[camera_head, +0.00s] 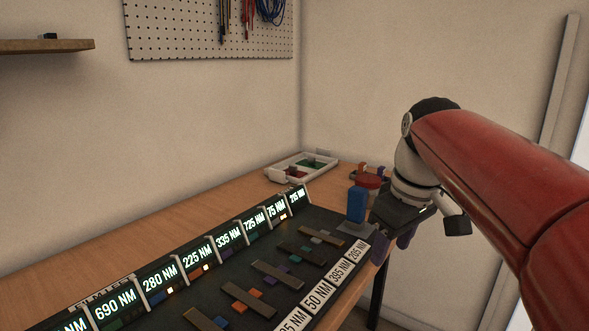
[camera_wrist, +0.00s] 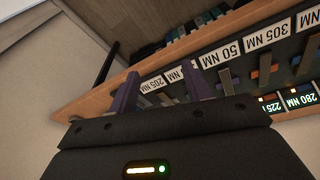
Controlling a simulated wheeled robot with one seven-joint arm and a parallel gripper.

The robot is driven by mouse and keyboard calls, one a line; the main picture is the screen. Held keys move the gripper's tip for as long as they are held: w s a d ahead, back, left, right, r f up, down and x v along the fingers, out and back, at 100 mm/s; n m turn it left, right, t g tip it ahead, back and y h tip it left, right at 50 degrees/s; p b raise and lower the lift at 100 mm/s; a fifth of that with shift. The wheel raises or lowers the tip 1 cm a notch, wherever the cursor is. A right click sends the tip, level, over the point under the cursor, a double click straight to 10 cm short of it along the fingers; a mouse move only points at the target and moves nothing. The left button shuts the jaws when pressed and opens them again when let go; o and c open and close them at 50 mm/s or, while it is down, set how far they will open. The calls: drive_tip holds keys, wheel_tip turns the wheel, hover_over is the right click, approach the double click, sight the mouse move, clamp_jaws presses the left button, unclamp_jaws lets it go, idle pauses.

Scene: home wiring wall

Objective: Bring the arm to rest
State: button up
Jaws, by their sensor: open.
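My gripper (camera_head: 394,243) hangs at the right end of the table, by the near edge of the dark labelled board. In the wrist view, its two purple fingers (camera_wrist: 160,72) stand apart, with nothing held between them. The board's 205 NM label and the wooden table edge show beyond the fingers. My red arm comes in from the right in the head view and hides part of the wall. Whether the fingertips touch anything cannot be told.
The dark board (camera_head: 205,290) carries lit wavelength displays, white labels and several levers. A blue block (camera_head: 357,204) stands just left of my gripper. A white tray (camera_head: 290,176) and a red item (camera_head: 369,180) sit behind. A pegboard (camera_head: 180,30) hangs above.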

drive_tip(key=s+f+m+t, duration=0.3)
drive_tip(key=s+f+m, duration=0.3)
drive_tip(key=s+f, duration=0.8)
drive_tip(key=shift+s+a+f+m+h, duration=0.15)
drive_tip(key=shift+s+a+m+h, duration=0.2)
drive_tip(key=shift+m+h, duration=0.05)
